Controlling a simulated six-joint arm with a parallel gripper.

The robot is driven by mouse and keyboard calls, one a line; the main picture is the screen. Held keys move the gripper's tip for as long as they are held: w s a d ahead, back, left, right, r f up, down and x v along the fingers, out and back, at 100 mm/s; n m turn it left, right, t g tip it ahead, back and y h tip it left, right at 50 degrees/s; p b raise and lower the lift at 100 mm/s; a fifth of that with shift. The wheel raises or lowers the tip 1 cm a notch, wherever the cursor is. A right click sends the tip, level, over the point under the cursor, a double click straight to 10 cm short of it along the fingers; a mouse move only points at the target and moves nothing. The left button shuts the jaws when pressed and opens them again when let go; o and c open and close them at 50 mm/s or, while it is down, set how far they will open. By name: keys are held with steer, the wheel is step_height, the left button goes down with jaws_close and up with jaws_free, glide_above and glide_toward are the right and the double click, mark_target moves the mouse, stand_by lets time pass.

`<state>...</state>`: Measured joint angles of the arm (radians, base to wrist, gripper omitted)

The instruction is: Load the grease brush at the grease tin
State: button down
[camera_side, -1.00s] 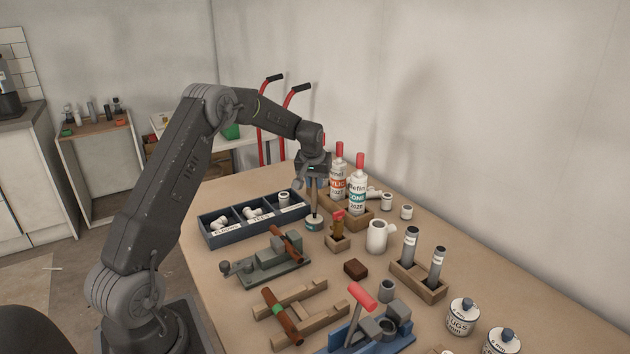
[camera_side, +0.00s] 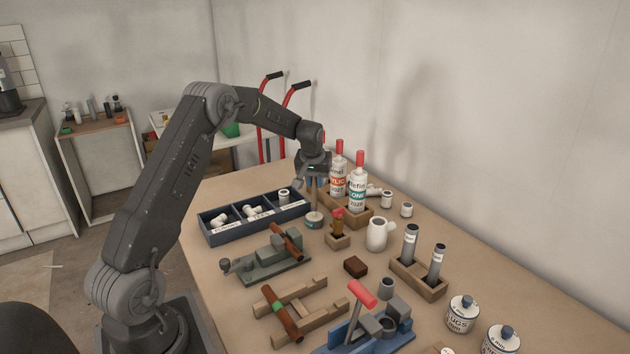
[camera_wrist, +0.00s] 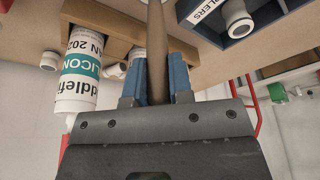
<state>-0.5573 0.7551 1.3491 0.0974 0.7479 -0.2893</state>
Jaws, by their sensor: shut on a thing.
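My gripper (camera_side: 316,184) is shut on the brown handle of the grease brush; its blue fingers (camera_wrist: 155,85) stand on both sides of the handle (camera_wrist: 156,45) in the wrist view. In the side view the brush hangs upright, straight down from my gripper to the small grease tin (camera_side: 314,223). The tin is round with a pale top and a teal band, and stands on the bench right of the blue bin tray. The brush's lower end is at the tin's top; I cannot tell how deep it is.
The blue bin tray (camera_side: 236,238) with white fittings is close on the left. A small wooden block holder (camera_side: 337,241) and a grey vise-like fixture (camera_side: 262,266) are in front.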

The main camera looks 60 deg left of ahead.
stand_by(0.5)
steer(key=shift+r, duration=3.45)
